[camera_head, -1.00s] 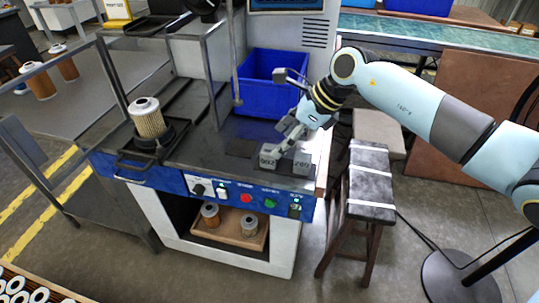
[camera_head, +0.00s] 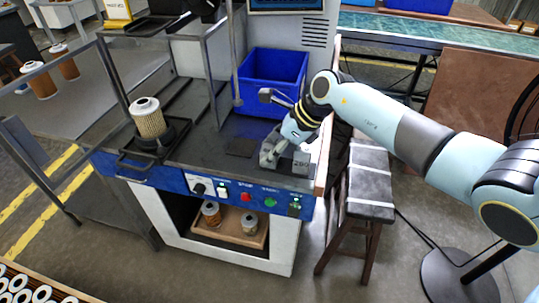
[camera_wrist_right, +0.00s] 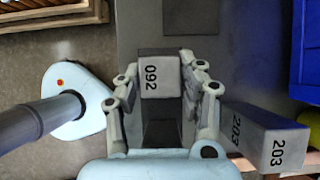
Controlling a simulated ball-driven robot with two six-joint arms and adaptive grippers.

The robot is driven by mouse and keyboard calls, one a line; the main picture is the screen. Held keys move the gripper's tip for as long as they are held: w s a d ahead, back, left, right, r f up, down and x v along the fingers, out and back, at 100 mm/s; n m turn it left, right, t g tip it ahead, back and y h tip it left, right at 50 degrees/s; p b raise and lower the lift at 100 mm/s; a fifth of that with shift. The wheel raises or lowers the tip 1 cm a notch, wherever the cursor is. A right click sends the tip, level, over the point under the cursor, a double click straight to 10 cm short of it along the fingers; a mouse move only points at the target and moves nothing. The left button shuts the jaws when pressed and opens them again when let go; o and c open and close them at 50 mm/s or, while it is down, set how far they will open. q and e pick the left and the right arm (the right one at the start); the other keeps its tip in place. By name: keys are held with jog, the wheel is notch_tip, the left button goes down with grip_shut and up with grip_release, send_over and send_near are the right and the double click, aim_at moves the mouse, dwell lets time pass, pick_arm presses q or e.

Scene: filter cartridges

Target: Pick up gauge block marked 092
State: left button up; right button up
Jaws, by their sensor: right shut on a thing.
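The gauge block marked 092 (camera_wrist_right: 160,72) is grey, and its number faces up in the right wrist view. My right gripper (camera_wrist_right: 158,88) has one finger on each side of it and is shut on it. In the head view the 092 block (camera_head: 267,159) is at the right front of the black bench top, partly covered by my right gripper (camera_head: 276,151). I cannot tell a gap between the block and the bench. A second grey block marked 203 (camera_wrist_right: 266,140) stands just to the right, also in the head view (camera_head: 301,164). My left gripper is out of view.
A blue bin (camera_head: 272,80) stands behind the blocks. A filter cartridge (camera_head: 149,119) stands in a black holder at the bench's left. A control panel with buttons (camera_head: 246,197) runs along the front edge. A stool (camera_head: 370,183) stands right of the bench.

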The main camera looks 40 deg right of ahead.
grip_shut()
jog(key=shift+r, duration=0.1)
